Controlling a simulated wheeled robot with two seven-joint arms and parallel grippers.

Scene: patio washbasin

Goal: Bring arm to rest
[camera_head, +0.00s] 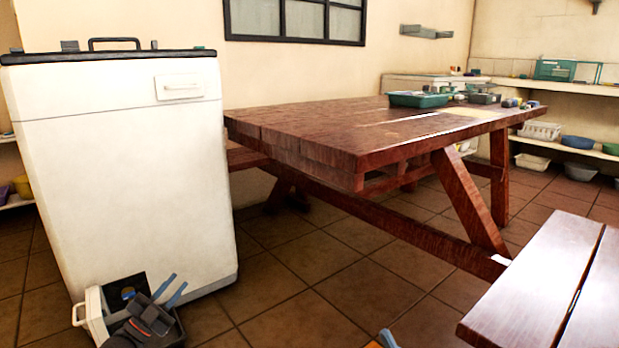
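My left gripper (179,281) shows at the bottom left, in front of a small white container (94,306) with a handle and a dark inside. Its two blue fingers stand apart with a gap between them, and nothing shows between them. Whether the gripper touches the container cannot be told. Of my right gripper (387,340), only a blue tip and a bit of orange show at the bottom edge. The rest of it is out of the frame.
A white cabinet (130,190) with a black top handle stands at the left. A long reddish wooden table (310,130) fills the middle, with a green tray (418,99) on it. A wooden bench (545,270) is at the lower right. Tiled floor (300,300) lies clear between.

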